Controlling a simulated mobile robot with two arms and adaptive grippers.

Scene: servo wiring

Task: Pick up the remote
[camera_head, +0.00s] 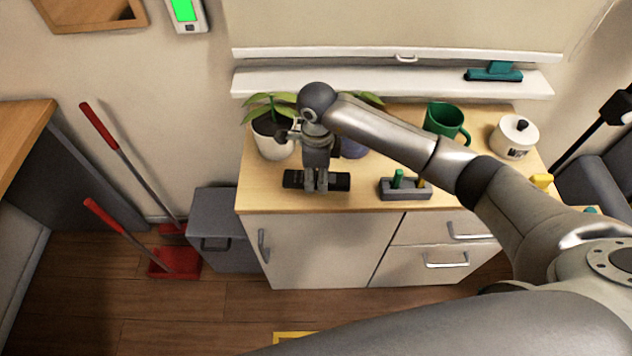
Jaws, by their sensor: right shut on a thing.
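The black remote (337,182) lies lengthwise left to right near the front edge of the wooden cabinet top (262,197). My right gripper (316,186) points down over the remote's middle and is shut on it. Its fingers hide part of the remote's centre. I cannot tell whether the remote is touching the top or just above it. My left gripper is not in view.
A grey holder (404,190) with a green item is right of the remote. A potted plant (275,148), a green mug (446,120) and a white lidded jar (514,137) stand farther back. A grey bin (215,240) stands left of the cabinet.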

